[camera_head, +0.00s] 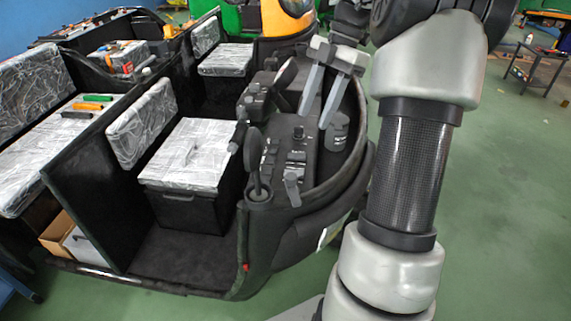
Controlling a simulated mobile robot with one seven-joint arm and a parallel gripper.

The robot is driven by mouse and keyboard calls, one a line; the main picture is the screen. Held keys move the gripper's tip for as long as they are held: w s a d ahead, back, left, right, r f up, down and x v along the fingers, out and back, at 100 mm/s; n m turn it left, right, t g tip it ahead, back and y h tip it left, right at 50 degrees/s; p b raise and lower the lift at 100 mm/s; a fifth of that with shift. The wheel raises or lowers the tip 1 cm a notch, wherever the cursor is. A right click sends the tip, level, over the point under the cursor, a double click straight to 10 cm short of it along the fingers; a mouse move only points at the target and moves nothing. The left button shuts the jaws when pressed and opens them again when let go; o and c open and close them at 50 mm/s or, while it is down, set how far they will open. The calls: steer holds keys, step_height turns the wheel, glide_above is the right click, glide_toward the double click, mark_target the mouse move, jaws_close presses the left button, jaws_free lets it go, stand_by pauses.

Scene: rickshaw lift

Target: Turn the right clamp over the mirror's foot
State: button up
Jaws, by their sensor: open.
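A dark oval mirror (253,148) stands upright on a thin stalk at the front corner of the rickshaw's control console. Its round dark foot (259,194) sits on the console rim. A small grey lever-like part (292,188) stands just right of the foot, apart from it; it may be the right clamp, but I cannot tell for sure. No clamp is clearly seen lying over the foot. My arm runs down the right side of the view, and its lower end leaves the bottom edge.
Tools lie on the far-left bench (60,130). Green floor (500,220) is clear at right.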

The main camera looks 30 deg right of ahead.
mark_target(291, 176)
steer(key=x, duration=1.6)
steer(key=shift+f, duration=0.1)
steer(key=c, duration=1)
steer(key=shift+c, duration=0.2)
